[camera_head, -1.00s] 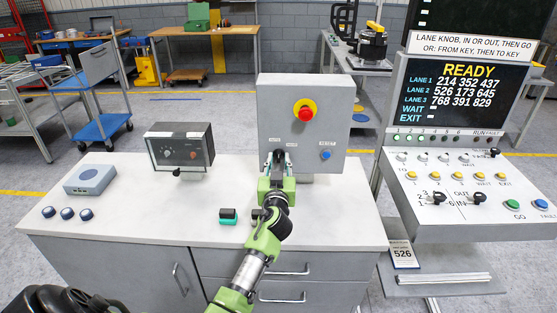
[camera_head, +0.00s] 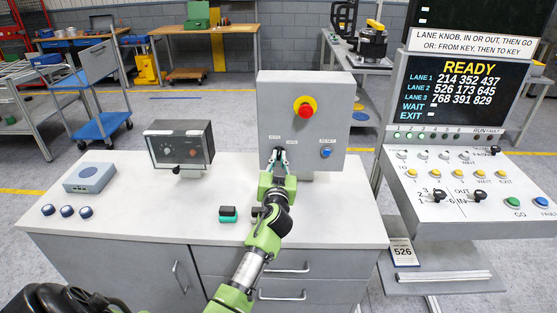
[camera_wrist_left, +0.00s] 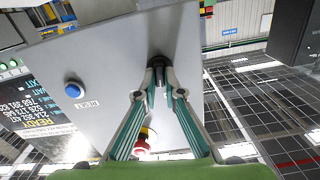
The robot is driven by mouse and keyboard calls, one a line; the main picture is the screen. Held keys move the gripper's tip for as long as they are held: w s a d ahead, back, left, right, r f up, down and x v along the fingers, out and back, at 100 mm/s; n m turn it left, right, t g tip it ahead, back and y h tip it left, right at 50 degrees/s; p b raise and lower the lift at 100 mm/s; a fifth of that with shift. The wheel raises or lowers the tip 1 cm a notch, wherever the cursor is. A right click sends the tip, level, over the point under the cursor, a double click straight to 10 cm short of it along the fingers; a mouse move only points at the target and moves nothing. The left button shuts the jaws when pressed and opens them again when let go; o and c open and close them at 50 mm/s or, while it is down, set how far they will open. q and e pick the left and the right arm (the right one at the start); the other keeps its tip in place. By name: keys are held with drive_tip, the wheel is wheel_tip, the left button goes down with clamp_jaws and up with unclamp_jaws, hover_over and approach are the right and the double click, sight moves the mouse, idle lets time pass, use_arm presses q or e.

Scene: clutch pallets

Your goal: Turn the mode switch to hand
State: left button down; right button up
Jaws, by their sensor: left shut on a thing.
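The grey control box (camera_head: 330,110) stands on the worktop. Its mode switch, a black knob (camera_head: 276,154), is low on the left of the front face, mostly hidden by my fingers. My left gripper (camera_head: 280,160) is at this knob, and its green arm reaches up from the bottom. In the left wrist view, the two teal fingers (camera_wrist_left: 160,72) converge on the black knob (camera_wrist_left: 159,62) and are shut on it. The knob's pointing direction is hidden. My right gripper is not in view.
A red emergency button (camera_head: 305,109) on a yellow ring sits above the switch. A blue button (camera_head: 326,153) is to its right. A dark meter box (camera_head: 180,145) and a grey-blue box (camera_head: 90,177) stand left on the worktop (camera_head: 140,215). A console (camera_head: 465,185) stands right.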

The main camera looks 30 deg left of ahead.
use_arm(q)
drive_tip(key=m, duration=0.2)
drive_tip(key=shift+m+b, duration=0.3)
drive_tip(key=shift+m, duration=0.1)
drive_tip(key=m, duration=0.2)
drive_tip(key=shift+d+m, duration=0.1)
drive_tip(key=shift+m, duration=0.3)
drive_tip(key=m, duration=0.4)
drive_tip(key=shift+w+m, duration=0.1)
drive_tip(key=shift+m, duration=0.3)
drive_tip(key=c, duration=2.1)
unclamp_jaws()
drive_tip(key=shift+f, duration=0.1)
drive_tip(key=shift+c, duration=0.2)
